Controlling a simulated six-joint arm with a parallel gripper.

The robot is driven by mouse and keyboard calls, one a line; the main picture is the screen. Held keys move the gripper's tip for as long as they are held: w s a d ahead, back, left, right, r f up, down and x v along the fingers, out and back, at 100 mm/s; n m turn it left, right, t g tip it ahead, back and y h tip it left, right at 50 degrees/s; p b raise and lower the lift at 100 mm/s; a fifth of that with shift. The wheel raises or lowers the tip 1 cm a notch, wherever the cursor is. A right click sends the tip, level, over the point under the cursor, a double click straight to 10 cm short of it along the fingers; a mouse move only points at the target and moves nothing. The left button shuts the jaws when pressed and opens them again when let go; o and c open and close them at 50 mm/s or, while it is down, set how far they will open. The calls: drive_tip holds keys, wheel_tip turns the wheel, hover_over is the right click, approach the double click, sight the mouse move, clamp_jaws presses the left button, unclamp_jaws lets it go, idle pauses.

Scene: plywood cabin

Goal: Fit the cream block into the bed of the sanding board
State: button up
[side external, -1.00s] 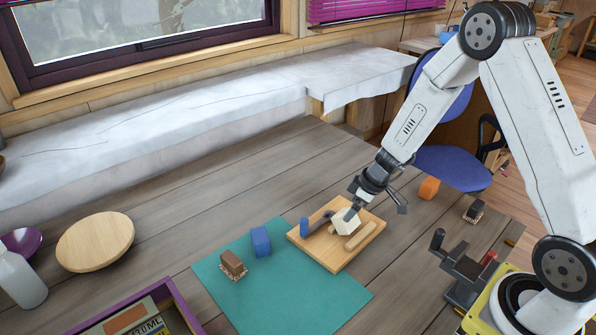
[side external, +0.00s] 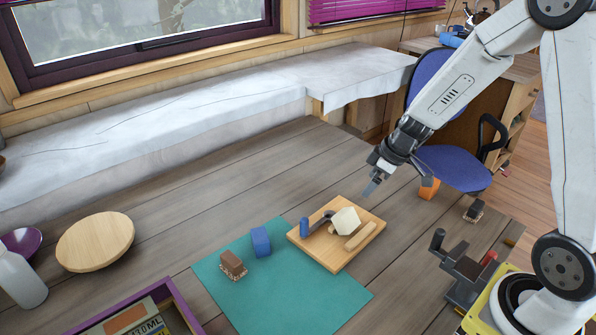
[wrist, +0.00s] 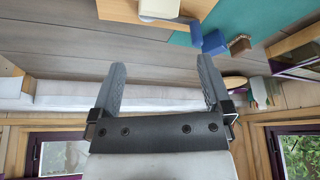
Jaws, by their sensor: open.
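The cream block (side external: 346,220) sits on the sanding board (side external: 340,263), between a dark bar with a blue knob (side external: 304,226) on its left and a light wooden rail (side external: 361,236) on its right. It looks tilted, with a corner up; I cannot tell if it is down in the bed. My gripper (side external: 371,188) is apart from the block, up and to its right, open and empty. In the wrist view the fingers (wrist: 163,85) are spread with nothing between them, and the cream block (wrist: 159,8) shows at the top edge.
A green mat (side external: 290,300) left of the board carries a blue block (side external: 260,241) and a brown brush-like block (side external: 232,265). A round wooden board (side external: 95,241) and a purple-edged box (side external: 176,300) lie further left. A dark clamp-like tool (side external: 462,265) stands at right.

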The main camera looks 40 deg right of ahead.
drive_tip(key=shift+v, duration=1.35)
drive_tip(key=shift+f, duration=0.1)
drive_tip(key=m+g+h, duration=0.1)
drive_tip(key=m+g, duration=0.2)
drive_tip(key=g, duration=0.1)
hover_over(347, 212)
drive_tip(key=f, duration=0.8)
drive_tip(key=shift+s+d, duration=0.15)
drive_tip(key=shift+s, duration=0.15)
drive_tip(key=shift+w+f+m+h, duration=0.35)
drive_tip(key=shift+f+m+h, duration=0.15)
drive_tip(key=shift+f, duration=0.2)
drive_tip(key=shift+f, duration=3.85)
